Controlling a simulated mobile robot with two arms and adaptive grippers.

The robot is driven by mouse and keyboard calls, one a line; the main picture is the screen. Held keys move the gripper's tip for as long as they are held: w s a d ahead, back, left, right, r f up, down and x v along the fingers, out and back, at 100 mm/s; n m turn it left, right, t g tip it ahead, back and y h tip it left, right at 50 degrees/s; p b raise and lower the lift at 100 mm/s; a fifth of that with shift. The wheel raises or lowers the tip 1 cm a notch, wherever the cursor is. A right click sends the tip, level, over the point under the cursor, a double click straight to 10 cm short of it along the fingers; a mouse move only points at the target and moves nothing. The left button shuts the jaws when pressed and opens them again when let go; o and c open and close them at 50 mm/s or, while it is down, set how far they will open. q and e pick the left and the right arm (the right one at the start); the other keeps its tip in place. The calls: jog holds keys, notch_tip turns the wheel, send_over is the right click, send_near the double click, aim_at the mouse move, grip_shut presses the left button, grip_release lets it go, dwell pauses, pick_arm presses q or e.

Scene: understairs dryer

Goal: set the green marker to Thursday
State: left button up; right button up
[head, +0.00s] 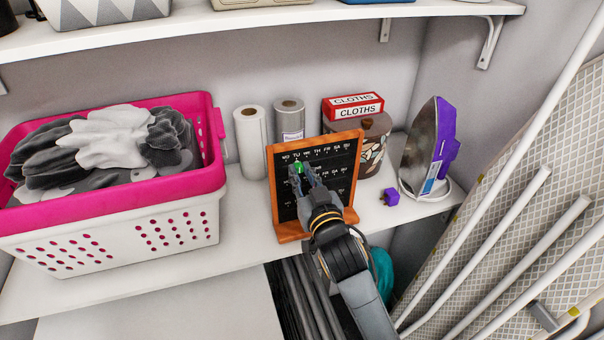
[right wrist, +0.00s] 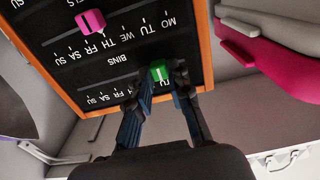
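The green marker (head: 299,167) is on the top row of the black board (head: 331,183), just below the TU label in the head view. The board has an orange wooden frame and leans back on the shelf. My right gripper (head: 301,173) is at the board, its fingertips on either side of the marker and close against it. The right wrist view, upside down, also shows the green marker (right wrist: 158,72) between the fingertips (right wrist: 162,77). Part of the top row is hidden by my fingers there. A magenta marker (right wrist: 91,21) sits on the BINS row. My left gripper is out of view.
A pink and white laundry basket (head: 120,215) with clothes stands left of the board. Paper rolls (head: 250,140), a patterned jar (head: 374,150) and a red CLOTHS box (head: 353,106) are behind it. An iron (head: 425,147) and a purple plug (head: 390,197) are to the right.

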aim_at(317, 160)
grip_shut()
jog(key=shift+d, duration=0.15)
jog(key=d, duration=0.2)
jog(key=w+d+p, duration=0.1)
jog(key=shift+w+d, duration=0.15)
jog(key=shift+d, duration=0.2)
jog(key=shift+w+d, duration=0.15)
jog(key=shift+d, duration=0.25)
jog(key=shift+a, duration=0.1)
jog(key=o, duration=0.7)
grip_release()
